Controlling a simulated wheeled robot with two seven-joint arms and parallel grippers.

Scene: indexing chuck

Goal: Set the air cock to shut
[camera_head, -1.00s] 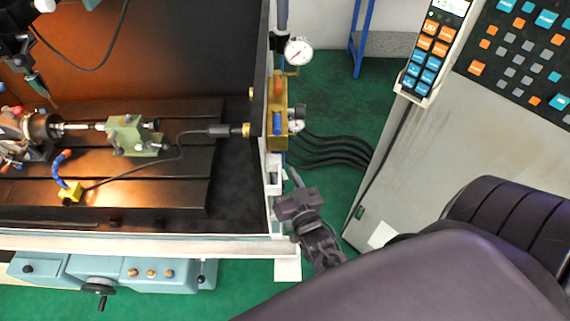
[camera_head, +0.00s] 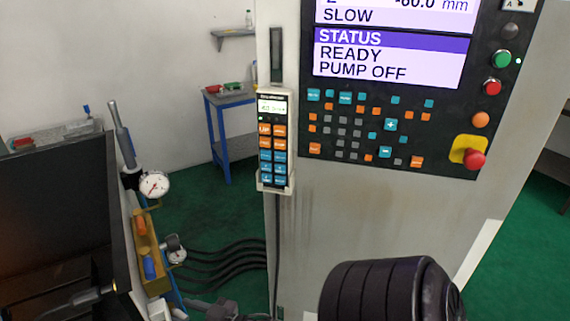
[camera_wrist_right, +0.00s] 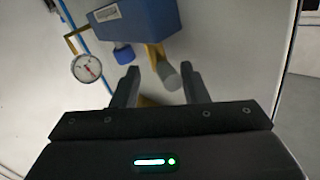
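A brass-coloured valve block (camera_head: 150,258) with an orange handle (camera_head: 140,225) and a blue handle (camera_head: 149,267) stands on the machine's right side wall in the head view. I cannot tell for certain which handle is the air cock. My right gripper (camera_head: 215,308) shows at the bottom edge, right of the block and apart from it. In the right wrist view my right gripper (camera_wrist_right: 160,68) is open. A grey-ended brass lever (camera_wrist_right: 168,76) lies beyond and between its fingers, below a blue box (camera_wrist_right: 138,20); contact is not clear. My left gripper is out of view.
A round gauge (camera_head: 154,185) sits above the block and a smaller gauge (camera_head: 176,252) beside it. Black hoses (camera_head: 225,262) run right to the control cabinet (camera_head: 400,215), where a pendant (camera_head: 273,140) hangs. The wrist view shows a gauge (camera_wrist_right: 86,68) and blue knob (camera_wrist_right: 124,54).

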